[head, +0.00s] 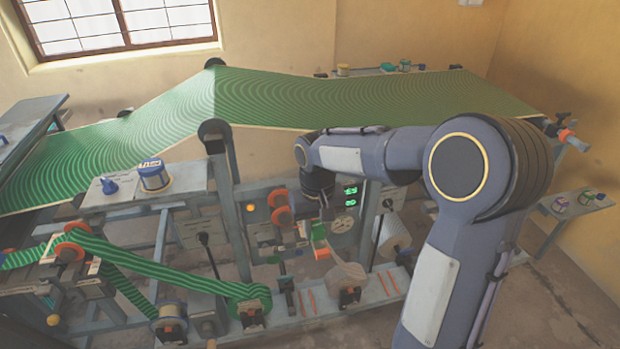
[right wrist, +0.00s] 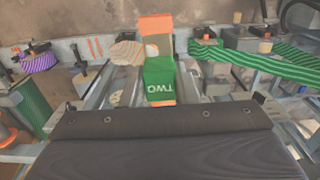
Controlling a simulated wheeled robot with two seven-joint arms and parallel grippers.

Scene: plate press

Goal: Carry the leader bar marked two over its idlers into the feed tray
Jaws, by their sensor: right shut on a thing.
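The leader bar marked two is orange with a green label reading TWO, and shows upside down in the right wrist view (right wrist: 159,80). In the head view the bar (head: 319,238) hangs in front of the machine's frame. My right gripper (head: 323,220) is shut on it from above; its fingertips are small and partly hidden. A pale wood-grained web (head: 346,268) runs from near the bar down to a low roll. Orange idlers (head: 283,207) stand left of the bar. I cannot make out which part is the feed tray. My left gripper is not in view.
A green striped web (head: 165,262) runs to a low roll on the left. A wide green patterned sheet (head: 300,98) spans overhead. A dark post (head: 222,195) stands left of the idlers. A pale roll (head: 394,236) stands right of the bar.

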